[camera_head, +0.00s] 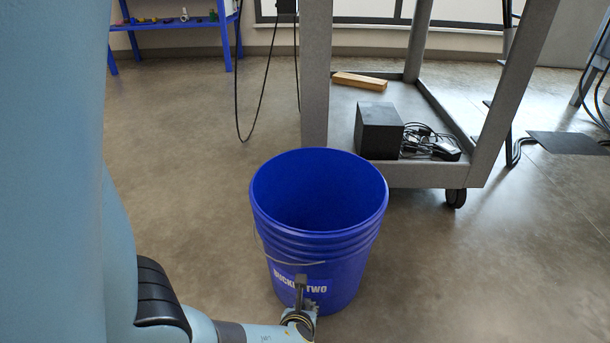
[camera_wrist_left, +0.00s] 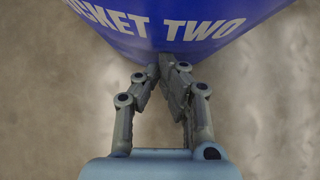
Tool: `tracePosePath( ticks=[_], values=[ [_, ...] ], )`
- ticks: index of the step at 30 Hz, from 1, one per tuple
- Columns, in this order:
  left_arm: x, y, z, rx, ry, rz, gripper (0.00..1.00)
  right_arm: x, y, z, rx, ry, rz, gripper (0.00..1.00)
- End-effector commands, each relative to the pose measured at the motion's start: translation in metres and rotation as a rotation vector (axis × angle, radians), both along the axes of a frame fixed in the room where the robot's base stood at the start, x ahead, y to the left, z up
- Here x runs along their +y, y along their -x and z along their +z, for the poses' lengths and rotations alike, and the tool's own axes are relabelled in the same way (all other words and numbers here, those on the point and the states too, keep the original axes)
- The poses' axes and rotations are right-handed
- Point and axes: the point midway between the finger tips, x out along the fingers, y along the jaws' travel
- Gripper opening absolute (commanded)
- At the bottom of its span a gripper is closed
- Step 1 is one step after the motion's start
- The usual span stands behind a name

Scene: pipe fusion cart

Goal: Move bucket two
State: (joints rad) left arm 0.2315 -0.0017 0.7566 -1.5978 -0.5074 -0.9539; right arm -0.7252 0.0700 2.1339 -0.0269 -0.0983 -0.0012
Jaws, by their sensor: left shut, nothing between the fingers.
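A blue bucket (camera_head: 318,235) labelled "BUCKET TWO" stands upright on the floor in the middle of the head view. Its inside looks empty, and a thin wire handle hangs down its near side. In the left wrist view the bucket's lettered wall (camera_wrist_left: 175,25) fills the top. My left gripper (camera_head: 301,282) is in front of the label at the bucket's near side. In the left wrist view its fingertips (camera_wrist_left: 167,62) are together with nothing between them, right at the bucket's lower edge. I cannot tell if they touch it. My right gripper is not in view.
A grey wheeled cart (camera_head: 468,173) stands behind and right of the bucket, holding a black box (camera_head: 378,131), cables and a wooden block (camera_head: 359,81). A blue shelf (camera_head: 172,26) is far left. A black mat (camera_head: 567,143) lies right. Floor left and right of the bucket is clear.

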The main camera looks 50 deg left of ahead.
Motion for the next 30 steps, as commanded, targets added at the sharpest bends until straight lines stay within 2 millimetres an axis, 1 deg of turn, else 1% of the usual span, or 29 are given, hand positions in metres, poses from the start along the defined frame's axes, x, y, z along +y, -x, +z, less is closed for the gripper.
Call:
tracePosePath(
  ticks=[1, 4, 9, 12, 17, 30],
  values=[
    [0.009, -0.008, 0.001, -0.004, -0.005, 0.001, 0.0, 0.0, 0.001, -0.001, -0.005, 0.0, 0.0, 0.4],
    [0.021, -0.022, 0.0, -0.004, -0.003, 0.0, 0.0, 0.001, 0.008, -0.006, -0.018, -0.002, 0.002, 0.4],
    [0.045, -0.047, 0.0, -0.003, -0.004, 0.001, 0.0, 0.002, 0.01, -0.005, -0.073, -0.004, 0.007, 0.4],
    [0.055, -0.058, 0.0, -0.003, -0.003, 0.001, 0.0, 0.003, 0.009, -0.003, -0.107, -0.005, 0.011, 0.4],
    [0.061, -0.065, 0.001, -0.002, -0.002, 0.0, 0.0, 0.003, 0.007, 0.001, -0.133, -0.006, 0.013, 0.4],
    [0.062, -0.063, 0.0, -0.001, -0.001, 0.001, 0.0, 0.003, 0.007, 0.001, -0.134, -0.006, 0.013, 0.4]
  ],
)
